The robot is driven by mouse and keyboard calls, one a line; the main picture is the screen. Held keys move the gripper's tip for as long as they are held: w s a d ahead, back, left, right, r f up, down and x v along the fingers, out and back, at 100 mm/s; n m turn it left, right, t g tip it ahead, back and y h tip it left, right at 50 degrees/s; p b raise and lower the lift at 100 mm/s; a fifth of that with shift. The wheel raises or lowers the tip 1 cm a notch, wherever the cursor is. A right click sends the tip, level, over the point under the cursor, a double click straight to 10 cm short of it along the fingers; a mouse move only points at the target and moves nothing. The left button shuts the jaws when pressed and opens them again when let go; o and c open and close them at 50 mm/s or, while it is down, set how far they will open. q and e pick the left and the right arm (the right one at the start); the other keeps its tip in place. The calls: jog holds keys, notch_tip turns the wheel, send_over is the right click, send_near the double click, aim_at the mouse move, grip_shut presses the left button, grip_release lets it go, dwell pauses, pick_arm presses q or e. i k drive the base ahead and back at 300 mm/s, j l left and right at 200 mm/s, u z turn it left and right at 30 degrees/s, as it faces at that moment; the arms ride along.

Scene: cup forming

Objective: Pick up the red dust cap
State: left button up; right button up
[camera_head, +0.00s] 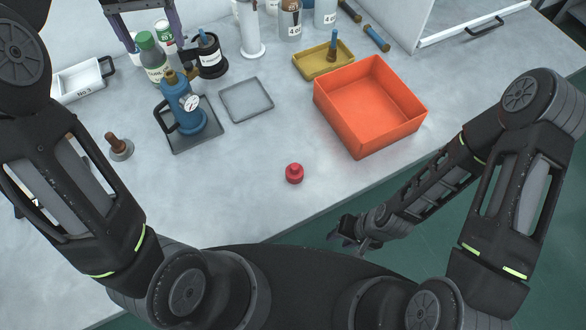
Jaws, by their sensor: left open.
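The red dust cap (294,174) stands alone on the grey table near its front edge, in the middle of the head view. Nothing touches it. My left gripper (156,44) shows at the top left, its two grey fingers wide apart and pointing down, in front of the bottles and far from the cap. My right gripper (348,236) is low, in front of the table edge, to the lower right of the cap and apart from it. It is small and dark, and its finger gap is unclear.
An orange bin (370,107) stands right of and behind the cap. A blue device with a gauge (184,108) stands on a dark tray, beside an empty grey tray (246,99). A yellow tray (324,61) and several bottles are behind. The table around the cap is clear.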

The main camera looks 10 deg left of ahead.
aim_at(294, 171)
jog(key=k+l, duration=1.2)
jog(key=l, duration=0.15)
